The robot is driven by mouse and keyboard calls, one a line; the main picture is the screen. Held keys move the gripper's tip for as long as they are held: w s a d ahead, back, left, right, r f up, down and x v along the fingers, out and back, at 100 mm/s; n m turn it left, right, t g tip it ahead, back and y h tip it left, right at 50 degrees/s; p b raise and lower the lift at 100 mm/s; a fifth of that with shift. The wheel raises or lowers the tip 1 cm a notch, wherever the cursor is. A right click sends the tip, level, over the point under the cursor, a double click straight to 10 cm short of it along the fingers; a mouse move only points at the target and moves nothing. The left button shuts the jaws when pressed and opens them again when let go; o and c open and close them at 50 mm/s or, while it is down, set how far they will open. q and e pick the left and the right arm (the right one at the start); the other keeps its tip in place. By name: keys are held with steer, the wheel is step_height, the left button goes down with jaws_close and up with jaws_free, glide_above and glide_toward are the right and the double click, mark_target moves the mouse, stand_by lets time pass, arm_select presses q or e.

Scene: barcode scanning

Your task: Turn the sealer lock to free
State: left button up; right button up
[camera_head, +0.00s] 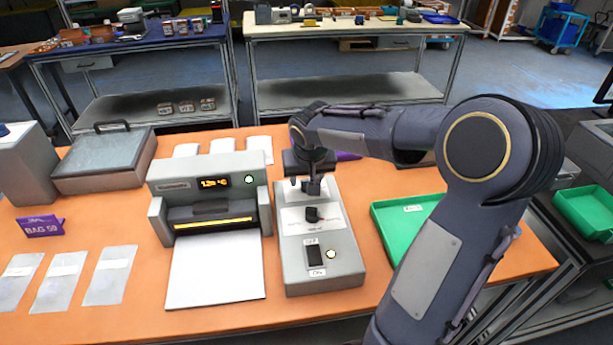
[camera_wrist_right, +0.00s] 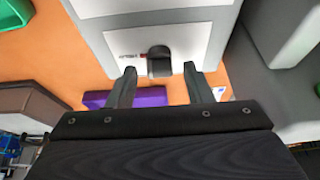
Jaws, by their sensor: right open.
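The sealer's grey control box (camera_head: 290,265) stands on the orange table in the head view, beside the sealer body with its lit display (camera_head: 213,183). My right gripper (camera_head: 313,188) is over the far end of the box and hides much of it. In the right wrist view my right gripper (camera_wrist_right: 160,82) is open, pointing at the box. A dark, rounded knob (camera_wrist_right: 159,62), seemingly the lock, shows between its fingertips on a white plate, not gripped. Its setting is unclear; the small text beside it is unreadable. My left gripper is out of view.
A black knob (camera_head: 312,214) and a rocker switch (camera_head: 315,256) sit on the box nearer me. A green tray (camera_head: 388,225) is to its right, partly behind my right arm. A white sheet (camera_head: 215,275) lies before the sealer. A purple sign (camera_wrist_right: 147,97) shows behind the box.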

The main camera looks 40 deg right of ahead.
steer(key=c, duration=1)
steer(key=n+y+p, duration=0.1)
steer(key=n, duration=0.2)
steer(key=shift+d+r+t, duration=0.1)
steer(key=shift+r+t, duration=0.05)
steer(key=shift+t, duration=0.15)
steer(key=n+y+p, duration=0.1)
steer(key=n, duration=0.1)
steer(key=shift+d+n, duration=0.1)
steer(key=shift+n, duration=0.3)
steer(key=n+y, duration=0.1)
steer(key=n, duration=0.1)
steer(key=shift+d+n, duration=0.1)
steer(key=shift+n, duration=0.2)
steer(key=n+y, duration=0.1)
steer(key=n, duration=0.1)
steer(key=n+y+b, duration=0.1)
steer(key=n, duration=0.1)
steer(key=shift+w+f+n+b, duration=0.1)
steer(key=shift+f+n+b, duration=0.1)
steer(key=shift+n+b, duration=0.1)
steer(key=shift+d+r+n+g+y+b, duration=0.2)
steer(key=shift+n+g, duration=0.35)
steer(key=shift+n, duration=0.7)
steer(key=shift+a+f+n+g+y+b, duration=0.1)
steer(key=shift+n+g+y, duration=0.35)
steer(key=shift+n, duration=0.8)
